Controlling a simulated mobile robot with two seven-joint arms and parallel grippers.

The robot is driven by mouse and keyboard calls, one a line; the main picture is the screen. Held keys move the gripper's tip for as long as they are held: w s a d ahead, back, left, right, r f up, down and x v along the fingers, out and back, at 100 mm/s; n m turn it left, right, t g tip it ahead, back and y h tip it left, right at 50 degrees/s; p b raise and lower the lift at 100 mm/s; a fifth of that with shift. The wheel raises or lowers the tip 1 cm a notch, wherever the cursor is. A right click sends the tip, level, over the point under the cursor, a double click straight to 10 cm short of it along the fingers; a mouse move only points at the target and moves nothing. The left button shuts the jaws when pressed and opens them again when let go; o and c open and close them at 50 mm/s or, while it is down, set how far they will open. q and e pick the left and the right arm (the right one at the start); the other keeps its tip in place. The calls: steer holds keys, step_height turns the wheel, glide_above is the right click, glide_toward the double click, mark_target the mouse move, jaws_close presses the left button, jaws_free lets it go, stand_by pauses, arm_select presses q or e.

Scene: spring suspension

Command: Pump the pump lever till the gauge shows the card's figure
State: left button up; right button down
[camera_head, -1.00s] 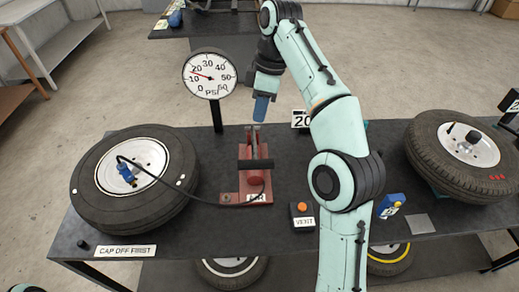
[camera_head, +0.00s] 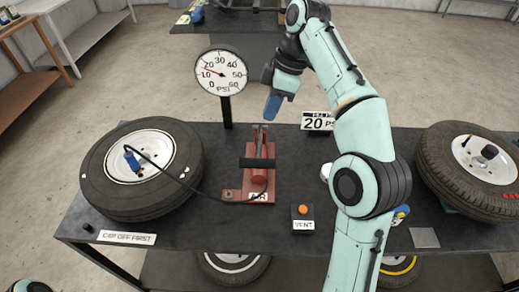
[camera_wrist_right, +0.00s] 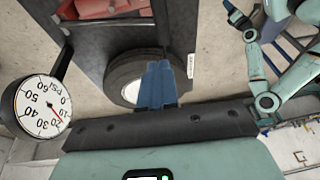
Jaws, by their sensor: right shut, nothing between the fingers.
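The red pump (camera_head: 259,182) stands mid-bench, with a black crossbar and a grey lever (camera_head: 262,142) reaching toward the back. A hose runs from it to a blue chuck (camera_head: 131,159) at the left tyre. The round gauge (camera_head: 221,73) on a post behind has its red needle between 10 and 20. The card (camera_head: 317,122) reads 20 PS, its right end hidden by my arm. My right gripper (camera_head: 271,108) is shut and empty, its blue fingers just above and right of the lever's far end, apparently apart from it. The fingers also show in the wrist view (camera_wrist_right: 157,85). My left gripper is out of view.
The left tyre (camera_head: 100,198) lies flat behind a CAP OFF FIRST label (camera_head: 127,238). An orange-buttoned vent box (camera_head: 302,216) sits right of the pump. Another tyre (camera_head: 445,175) lies at the right. My right forearm crosses the bench between pump and right tyre.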

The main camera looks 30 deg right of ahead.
steer(key=b, duration=0.3)
glide_toward(256, 159)
steer(key=x, duration=0.5)
steer(key=shift+s+a, duration=0.1)
steer(key=shift+a, duration=0.1)
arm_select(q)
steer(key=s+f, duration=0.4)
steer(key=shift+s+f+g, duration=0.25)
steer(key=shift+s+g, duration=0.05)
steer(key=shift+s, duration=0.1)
arm_select(e)
steer(key=shift+f, duration=0.75)
